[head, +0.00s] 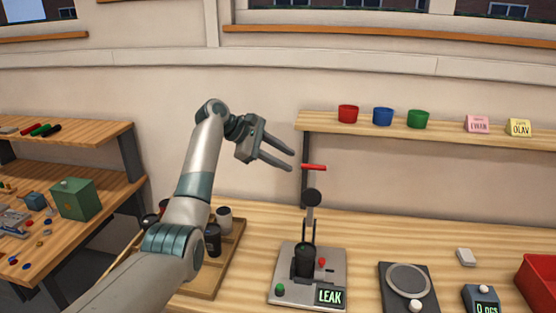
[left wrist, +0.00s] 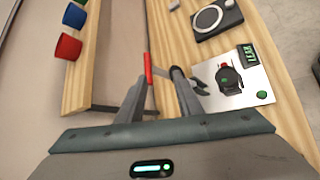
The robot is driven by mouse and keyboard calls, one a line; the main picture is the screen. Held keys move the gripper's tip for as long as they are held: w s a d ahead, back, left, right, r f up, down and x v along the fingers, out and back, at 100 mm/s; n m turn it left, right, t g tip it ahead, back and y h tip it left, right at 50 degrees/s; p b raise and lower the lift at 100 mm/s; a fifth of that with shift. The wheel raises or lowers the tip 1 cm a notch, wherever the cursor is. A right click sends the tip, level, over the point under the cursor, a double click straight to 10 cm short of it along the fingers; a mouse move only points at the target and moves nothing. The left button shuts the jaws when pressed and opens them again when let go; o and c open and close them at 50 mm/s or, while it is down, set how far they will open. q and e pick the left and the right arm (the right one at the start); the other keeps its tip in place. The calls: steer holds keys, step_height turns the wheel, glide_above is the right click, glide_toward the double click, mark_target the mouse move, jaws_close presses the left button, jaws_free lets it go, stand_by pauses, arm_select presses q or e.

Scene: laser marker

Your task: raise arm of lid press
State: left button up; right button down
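The lid press (head: 335,264) stands on the table, with a grey base, a dark cup in it and a display reading LEAK. Its arm (head: 310,216) points up, and a red bar handle (head: 314,167) lies across its top. The press base also shows in the left wrist view (left wrist: 259,84), as does the red handle (left wrist: 148,68). My left gripper (head: 291,161) is open and empty, its fingertips just left of the handle. In the left wrist view the handle appears near one fingertip; contact cannot be told. My right gripper is out of view.
A wooden tray (head: 228,261) with dark and white containers stands left of the press. A round-plate scale (head: 408,280) and a red bin (head: 540,279) are on the right. Behind, a shelf (head: 445,131) holds red, blue and green cups and two name cards.

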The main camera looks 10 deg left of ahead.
arm_select(q)
steer(key=shift+v, duration=1.15)
steer(key=shift+f, duration=0.15)
